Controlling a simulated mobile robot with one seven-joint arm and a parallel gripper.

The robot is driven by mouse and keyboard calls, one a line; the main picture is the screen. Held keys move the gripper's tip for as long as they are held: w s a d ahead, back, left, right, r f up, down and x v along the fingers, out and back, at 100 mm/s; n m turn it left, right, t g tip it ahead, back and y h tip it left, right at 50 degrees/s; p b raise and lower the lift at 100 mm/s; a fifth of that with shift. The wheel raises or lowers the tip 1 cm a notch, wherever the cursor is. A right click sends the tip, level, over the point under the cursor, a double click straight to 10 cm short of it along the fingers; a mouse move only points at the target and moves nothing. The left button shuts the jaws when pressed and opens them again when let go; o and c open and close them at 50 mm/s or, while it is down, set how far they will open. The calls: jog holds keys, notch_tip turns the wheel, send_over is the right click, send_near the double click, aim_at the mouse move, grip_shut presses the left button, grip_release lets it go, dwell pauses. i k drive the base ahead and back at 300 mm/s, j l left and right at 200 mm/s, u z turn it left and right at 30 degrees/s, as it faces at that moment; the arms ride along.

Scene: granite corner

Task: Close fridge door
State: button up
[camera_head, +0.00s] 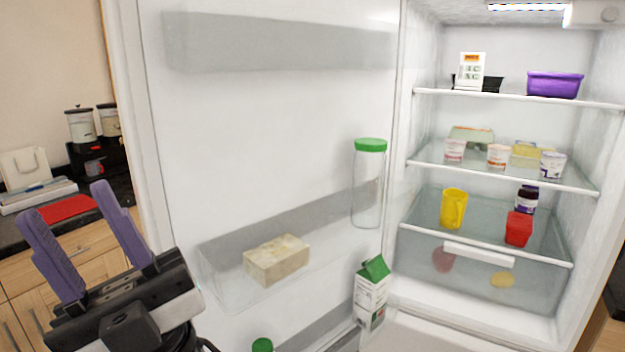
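The fridge door (270,130) stands wide open, its white inner side facing me and filling the middle of the view. The open fridge (425,60) is to its right, with its lit interior showing. My gripper (72,212) is at the lower left, beside the door's outer left edge. Its two purple fingers are spread apart with nothing between them. I see no contact between the fingers and the door. The door's outer face and handle are hidden.
Door racks hold a green-lidded jar (369,190), a pale block (277,260) and a milk carton (371,292). Fridge shelves hold a purple container (553,85), a yellow mug (453,208) and a red container (518,229). A counter with a red mat (66,210) and canisters lies behind my gripper.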

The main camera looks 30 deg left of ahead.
aim_at(241, 121)
jog(key=j+z, duration=0.1)
jog(key=j, duration=0.2)
jog(key=k+j+z, duration=0.15)
jog(key=j, duration=0.2)
jog(key=k+j+z, duration=0.1)
jog(key=j, duration=0.2)
jog(key=j+z, duration=0.15)
jog(key=j, duration=0.35)
jog(key=k+j+z, duration=0.2)
jog(key=j, duration=0.3)
jog(key=k+j+z, duration=0.1)
jog(key=j+z, duration=0.2)
jog(key=j, duration=0.65)
jog(key=j+z, duration=0.1)
jog(key=j, duration=1.1)
jog(key=k+j+u, duration=0.15)
jog(key=k+u, duration=0.15)
jog(key=k, duration=0.1)
